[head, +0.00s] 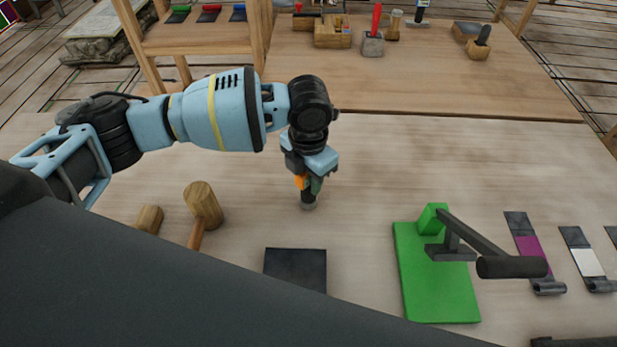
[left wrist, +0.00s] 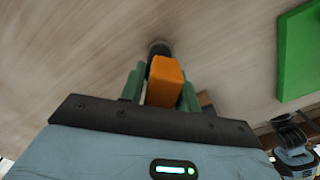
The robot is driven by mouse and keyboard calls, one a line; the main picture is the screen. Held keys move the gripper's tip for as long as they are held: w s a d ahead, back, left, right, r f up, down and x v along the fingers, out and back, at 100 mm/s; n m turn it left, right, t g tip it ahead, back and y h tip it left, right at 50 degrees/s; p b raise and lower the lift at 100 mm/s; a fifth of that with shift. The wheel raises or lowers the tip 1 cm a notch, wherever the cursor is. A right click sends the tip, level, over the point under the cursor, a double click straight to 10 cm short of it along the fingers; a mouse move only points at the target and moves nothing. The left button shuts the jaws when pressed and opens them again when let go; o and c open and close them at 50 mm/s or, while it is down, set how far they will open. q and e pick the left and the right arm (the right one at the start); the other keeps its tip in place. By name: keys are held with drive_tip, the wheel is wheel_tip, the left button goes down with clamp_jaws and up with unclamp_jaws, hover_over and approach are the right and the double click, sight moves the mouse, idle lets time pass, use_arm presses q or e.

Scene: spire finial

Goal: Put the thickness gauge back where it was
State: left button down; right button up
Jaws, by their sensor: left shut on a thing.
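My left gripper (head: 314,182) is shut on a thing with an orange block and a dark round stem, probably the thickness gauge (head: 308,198). It is held upright over the pale worktable (head: 380,170), its grey lower end at or just above the surface; I cannot tell if it touches. In the left wrist view the orange block (left wrist: 165,80) sits between the green fingers of the left gripper (left wrist: 160,88), with the dark stem beyond it. The fingers hide part of the thing.
A dark square plate (head: 295,268) lies in front of the gripper. A wooden mallet (head: 203,203) lies to the left. A green base with a black lever (head: 435,275) stands to the right, beside strips (head: 530,250). A wooden table (head: 450,85) with tools is behind.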

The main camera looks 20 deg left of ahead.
use_arm(q)
drive_tip(key=shift+f, duration=0.25)
drive_tip(key=shift+f, duration=0.1)
drive_tip(key=shift+f, duration=0.15)
drive_tip(key=c, duration=1)
unclamp_jaws()
wheel_tip(320, 180, up, 12)
drive_tip(key=shift+r, duration=0.25)
drive_tip(key=shift+s+f, duration=0.1)
